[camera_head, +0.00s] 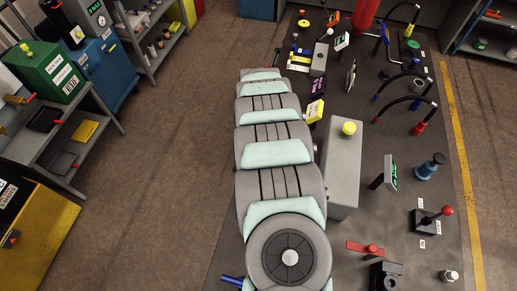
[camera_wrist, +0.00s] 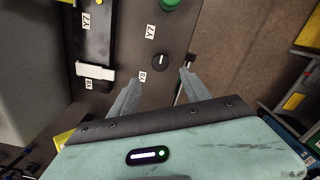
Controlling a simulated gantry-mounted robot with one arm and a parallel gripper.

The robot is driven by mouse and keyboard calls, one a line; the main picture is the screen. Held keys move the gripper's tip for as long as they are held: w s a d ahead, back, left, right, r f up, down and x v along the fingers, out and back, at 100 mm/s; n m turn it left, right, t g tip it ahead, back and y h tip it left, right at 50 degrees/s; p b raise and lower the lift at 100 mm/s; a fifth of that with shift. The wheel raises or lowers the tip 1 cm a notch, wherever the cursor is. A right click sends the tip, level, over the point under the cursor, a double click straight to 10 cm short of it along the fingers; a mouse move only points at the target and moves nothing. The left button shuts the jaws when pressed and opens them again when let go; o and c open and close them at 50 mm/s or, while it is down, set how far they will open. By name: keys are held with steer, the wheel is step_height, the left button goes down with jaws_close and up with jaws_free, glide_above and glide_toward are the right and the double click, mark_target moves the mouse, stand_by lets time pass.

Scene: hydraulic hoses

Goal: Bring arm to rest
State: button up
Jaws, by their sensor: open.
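My gripper (camera_wrist: 159,76) shows in the wrist view with its two grey fingers spread apart and nothing between them. It hangs over a dark panel. A black knob (camera_wrist: 160,61) with a white mark lies just beyond the fingertips, near a Y8 label (camera_wrist: 142,76). In the head view my arm reaches up the picture along the left part of the dark worktable (camera_head: 400,150). My gripper cannot be made out there.
A grey box with a yellow knob (camera_head: 349,129) stands close right of my arm. Black hoses (camera_head: 408,103), a red-knobbed lever (camera_head: 446,211) and a blue fitting (camera_head: 430,166) stand further right. Shelves (camera_head: 60,135) line the left. The floor (camera_head: 170,150) between is clear.

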steer(key=shift+r, duration=0.6)
